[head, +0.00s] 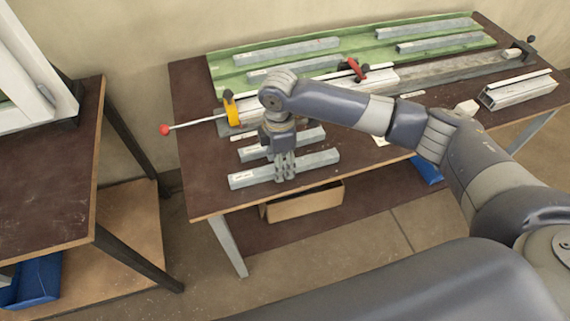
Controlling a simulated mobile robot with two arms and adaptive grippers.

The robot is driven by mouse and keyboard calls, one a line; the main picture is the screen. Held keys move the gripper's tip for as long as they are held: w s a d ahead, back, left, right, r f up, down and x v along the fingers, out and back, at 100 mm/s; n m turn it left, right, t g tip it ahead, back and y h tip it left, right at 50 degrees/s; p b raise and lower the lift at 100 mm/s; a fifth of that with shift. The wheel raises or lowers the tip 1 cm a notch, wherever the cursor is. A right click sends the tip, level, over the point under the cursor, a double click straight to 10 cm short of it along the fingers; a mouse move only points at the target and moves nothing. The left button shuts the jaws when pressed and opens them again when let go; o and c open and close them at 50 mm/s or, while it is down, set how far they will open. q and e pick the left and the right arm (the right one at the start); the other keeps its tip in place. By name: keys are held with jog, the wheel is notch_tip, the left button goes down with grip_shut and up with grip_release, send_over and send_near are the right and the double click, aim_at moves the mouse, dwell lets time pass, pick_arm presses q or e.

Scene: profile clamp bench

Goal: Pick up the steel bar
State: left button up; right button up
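Two grey steel bars lie at the front left of the dark brown bench: a front bar (318,163) close to the bench's front edge, and a second bar (308,138) just behind it. Each has a small label near its left end. My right gripper (285,168) points down at the middle of the front bar, its fingers overlapping the bar in the picture. The bar appears to lie on the bench top. Whether the fingers are open or closed on it cannot be made out. My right forearm and wrist hide part of the rear bar. My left gripper is out of view.
A green tray (222,82) with several bars lies along the back of the bench. A clamp with a red-knobbed rod (165,130) and yellow block (233,112) stands behind the bars. An aluminium profile (520,91) lies at right. A cardboard box (305,204) sits below.

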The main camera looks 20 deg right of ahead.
jog(key=shift+f, duration=0.45)
jog(key=shift+c, duration=0.5)
grip_shut()
jog(key=shift+r, duration=0.15)
